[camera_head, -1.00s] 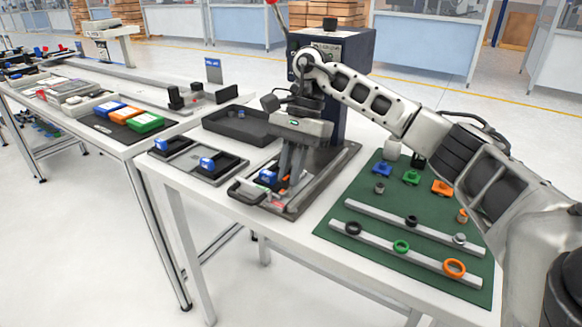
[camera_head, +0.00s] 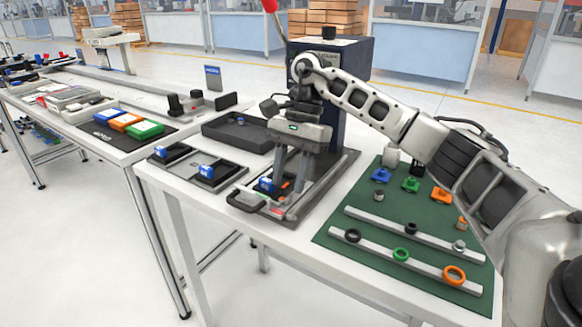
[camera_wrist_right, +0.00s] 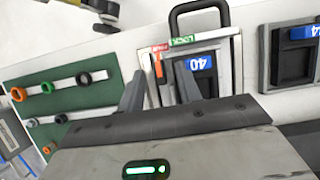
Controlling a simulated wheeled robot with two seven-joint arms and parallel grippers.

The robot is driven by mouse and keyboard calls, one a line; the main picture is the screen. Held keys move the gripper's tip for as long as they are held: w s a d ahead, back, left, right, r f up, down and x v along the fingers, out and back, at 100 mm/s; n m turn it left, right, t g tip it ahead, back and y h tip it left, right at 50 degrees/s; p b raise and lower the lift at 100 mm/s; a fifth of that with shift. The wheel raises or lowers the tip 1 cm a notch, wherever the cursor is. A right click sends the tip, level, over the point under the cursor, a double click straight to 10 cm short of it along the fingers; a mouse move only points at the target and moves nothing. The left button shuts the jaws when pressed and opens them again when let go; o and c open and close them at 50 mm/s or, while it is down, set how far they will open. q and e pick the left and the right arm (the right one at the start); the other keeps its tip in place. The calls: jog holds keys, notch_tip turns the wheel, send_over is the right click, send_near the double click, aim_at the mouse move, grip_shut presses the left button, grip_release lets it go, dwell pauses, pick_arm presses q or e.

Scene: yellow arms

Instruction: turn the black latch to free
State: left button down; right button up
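The fixture with the latch stands on the near table, with a dark loop handle (camera_wrist_right: 200,12) at its front. The wrist view shows a green LOCK label (camera_wrist_right: 182,41) and a red-orange label (camera_wrist_right: 160,47) side by side on its top edge, and a blue block marked 40 (camera_wrist_right: 198,63) inside. My right gripper (camera_head: 286,189) points down over the fixture, its two fingers apart. In the wrist view its fingers (camera_wrist_right: 160,90) straddle a narrow strip with an orange part (camera_wrist_right: 158,66). I cannot single out the black latch clearly; contact is unclear. My left gripper is out of view.
A dark machine (camera_head: 342,70) with a red-knobbed lever stands close behind my right gripper. A green mat (camera_head: 338,236) with rings and bars lies right.

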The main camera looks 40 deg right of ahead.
notch_tip(320, 180, up, 3)
jog(key=shift+f, duration=0.1)
jog(key=s+a+r, duration=0.7)
jog(key=s+r, duration=0.2)
jog(key=s, duration=0.3)
jog(key=shift+a+r+b, duration=0.25)
jog(key=shift+r+b, duration=0.15)
jog(key=shift+b, duration=0.05)
